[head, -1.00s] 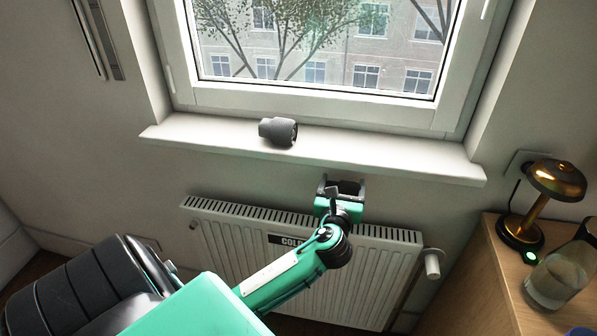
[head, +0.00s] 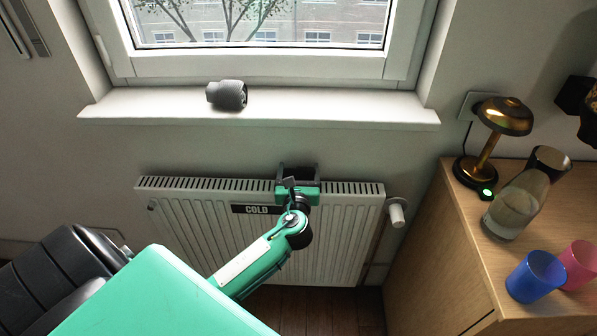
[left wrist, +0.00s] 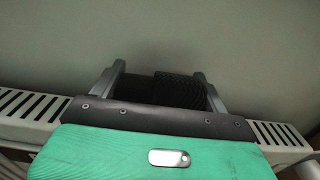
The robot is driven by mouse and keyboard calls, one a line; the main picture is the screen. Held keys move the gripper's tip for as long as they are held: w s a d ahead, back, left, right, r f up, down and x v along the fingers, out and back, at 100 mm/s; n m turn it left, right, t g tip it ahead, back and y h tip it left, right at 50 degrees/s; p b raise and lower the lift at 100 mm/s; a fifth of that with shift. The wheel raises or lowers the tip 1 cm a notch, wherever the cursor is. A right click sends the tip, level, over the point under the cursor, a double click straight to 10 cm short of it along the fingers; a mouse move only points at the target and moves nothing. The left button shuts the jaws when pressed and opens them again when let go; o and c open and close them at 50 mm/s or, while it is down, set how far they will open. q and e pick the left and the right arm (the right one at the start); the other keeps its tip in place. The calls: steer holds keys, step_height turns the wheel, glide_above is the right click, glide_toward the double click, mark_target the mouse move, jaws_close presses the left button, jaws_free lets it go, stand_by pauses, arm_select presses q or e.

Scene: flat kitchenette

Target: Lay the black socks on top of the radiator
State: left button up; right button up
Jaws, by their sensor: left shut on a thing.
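The white radiator (head: 340,235) hangs under the window and bears a COLD label. My left gripper (head: 298,174) is at the radiator's top edge, right of its middle. It is shut on the black socks (left wrist: 178,90), a dark ribbed bundle between its fingers in the left wrist view. In the head view the socks are a small dark patch, mostly hidden by the gripper. The bundle is at about the level of the top grille (left wrist: 30,104). I cannot tell whether it touches the grille. My right gripper is not in view.
A valve (head: 397,213) sticks out at the radiator's right end. A wooden cabinet (head: 415,275) at right carries a brass lamp (head: 505,117), a glass jug (head: 516,205), a blue cup (head: 535,277) and a pink cup (head: 580,262).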

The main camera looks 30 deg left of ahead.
arm_select(q)
steer(key=shift+f, duration=0.1)
steer(key=o, duration=1.1)
steer(key=shift+c, duration=0.2)
